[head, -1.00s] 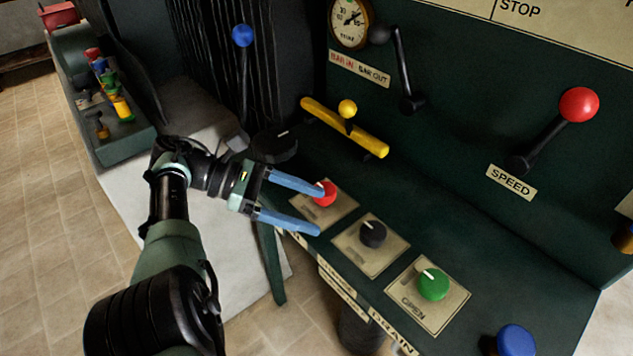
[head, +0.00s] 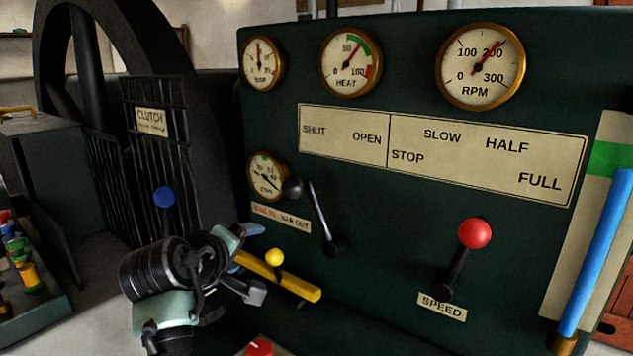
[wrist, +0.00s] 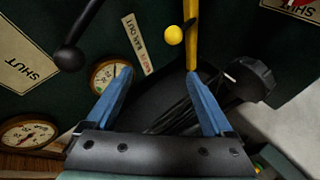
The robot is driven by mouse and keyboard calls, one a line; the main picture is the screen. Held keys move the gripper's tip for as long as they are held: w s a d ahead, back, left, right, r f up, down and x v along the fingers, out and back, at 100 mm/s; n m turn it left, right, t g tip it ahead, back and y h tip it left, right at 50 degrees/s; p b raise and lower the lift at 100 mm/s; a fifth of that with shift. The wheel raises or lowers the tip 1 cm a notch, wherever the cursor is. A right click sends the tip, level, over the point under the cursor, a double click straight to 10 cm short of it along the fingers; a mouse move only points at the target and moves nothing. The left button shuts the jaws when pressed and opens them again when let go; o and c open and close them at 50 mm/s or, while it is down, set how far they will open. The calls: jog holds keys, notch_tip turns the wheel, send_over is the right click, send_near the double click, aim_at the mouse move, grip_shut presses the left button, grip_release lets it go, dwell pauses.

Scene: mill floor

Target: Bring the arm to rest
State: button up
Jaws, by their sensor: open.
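My gripper (head: 247,243) is raised in front of the dark green machine panel (head: 400,230), at the lower left of the head view. In the wrist view, its two blue fingers (wrist: 160,95) are spread wide with nothing between them. The yellow bar with its yellow ball knob (head: 275,257) lies just right of the gripper in the head view. In the wrist view the yellow knob (wrist: 174,35) shows beyond the fingers. I cannot tell how far the fingers stand from the panel. Part of the gripper is hidden behind my wrist in the head view.
Gauges (head: 480,67) sit along the top of the panel. A red knob (head: 260,347) is at the bottom edge. A blue tube (head: 598,255) stands at the right.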

jog(key=s+d+r+m+t+y, duration=0.1)
jog(key=s+d+r+m+t, duration=0.25)
jog(key=r, duration=0.65)
jog(key=s+d+r+m+t+y, duration=0.15)
jog(key=s+d+r+t, duration=0.3)
jog(key=r, duration=0.55)
jog(key=s+d+r+m+t+p, duration=0.1)
jog(key=s+d+r+m+t, duration=0.2)
jog(key=s+r, duration=0.55)
jog(key=s+d+r+m+t+p, duration=0.15)
jog(key=s+r+t, duration=0.35)
jog(key=s, duration=0.7)
notch_tip(320, 180, up, 17)
jog(key=w+g+p, duration=0.1)
jog(key=p, duration=1.4)
jog(key=shift+p, duration=0.3)
jog(key=shift+m+h, duration=0.25)
